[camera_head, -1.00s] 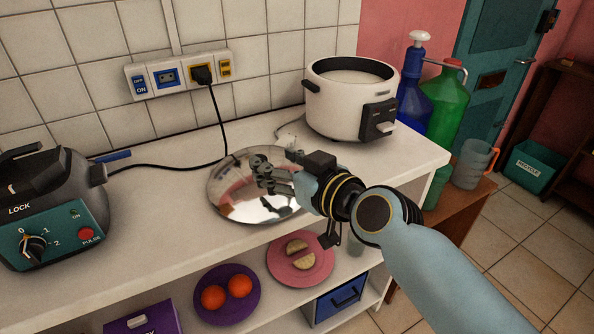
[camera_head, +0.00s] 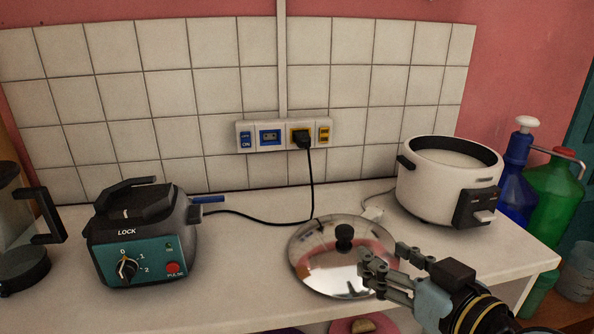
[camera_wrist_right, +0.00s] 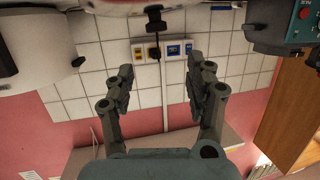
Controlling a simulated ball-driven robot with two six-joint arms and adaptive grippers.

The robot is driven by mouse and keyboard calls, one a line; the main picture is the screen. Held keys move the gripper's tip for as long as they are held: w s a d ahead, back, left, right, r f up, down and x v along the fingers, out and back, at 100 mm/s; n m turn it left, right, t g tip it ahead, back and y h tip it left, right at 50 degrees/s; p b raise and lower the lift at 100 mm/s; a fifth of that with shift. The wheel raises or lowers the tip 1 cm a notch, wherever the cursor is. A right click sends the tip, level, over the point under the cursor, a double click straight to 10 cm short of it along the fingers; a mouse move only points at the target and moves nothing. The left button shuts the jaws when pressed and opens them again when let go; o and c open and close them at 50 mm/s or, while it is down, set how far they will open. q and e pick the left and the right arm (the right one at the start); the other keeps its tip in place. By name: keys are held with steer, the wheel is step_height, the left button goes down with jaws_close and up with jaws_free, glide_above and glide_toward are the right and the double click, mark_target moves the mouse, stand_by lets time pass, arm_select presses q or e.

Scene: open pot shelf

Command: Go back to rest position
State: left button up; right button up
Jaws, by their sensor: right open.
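My right gripper (camera_head: 384,256) is open and empty, low in the head view. It overlaps the right front part of a shiny round metal lid (camera_head: 318,272) on the white counter. The lid's black knob (camera_head: 344,236) stands free, to the left of and beyond the fingertips. In the right wrist view, whose picture is upside down, the two fingers of my right gripper (camera_wrist_right: 166,80) are spread with nothing between them. The knob (camera_wrist_right: 155,20) shows beyond them at the top. My left gripper is in neither view.
A white rice cooker (camera_head: 420,190) stands right of the lid. A black-and-teal appliance (camera_head: 145,245) stands to the left. A black cord (camera_head: 260,222) runs to the wall sockets (camera_head: 284,135). Blue (camera_head: 516,175) and green (camera_head: 552,195) bottles stand beyond the counter's right end.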

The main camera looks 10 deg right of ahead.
steer(key=s+d+f+m+g+h, duration=0.1)
steer(key=s+d+f+g+h, duration=0.2)
steer(key=s, duration=0.4)
steer(key=s+d+g, duration=0.2)
steer(key=s+g, duration=0.2)
steer(key=s, duration=0.2)
steer(key=s+d+f+m+g+h, duration=0.1)
steer(key=s+d+f+g+h, duration=0.2)
steer(key=s, duration=0.4)
step_height(320, 180, down, 25)
steer(key=s+d+g+y+b, duration=0.1)
steer(key=d+g+b, duration=0.1)
steer(key=d+g, duration=0.1)
steer(key=s+f+g+b, duration=0.1)
steer(key=s+f+b, duration=0.1)
steer(key=s+f, duration=1.7)
step_height(320, 180, down, 2)
steer(key=shift+s+d+b, duration=0.3)
steer(key=shift+d, duration=0.1)
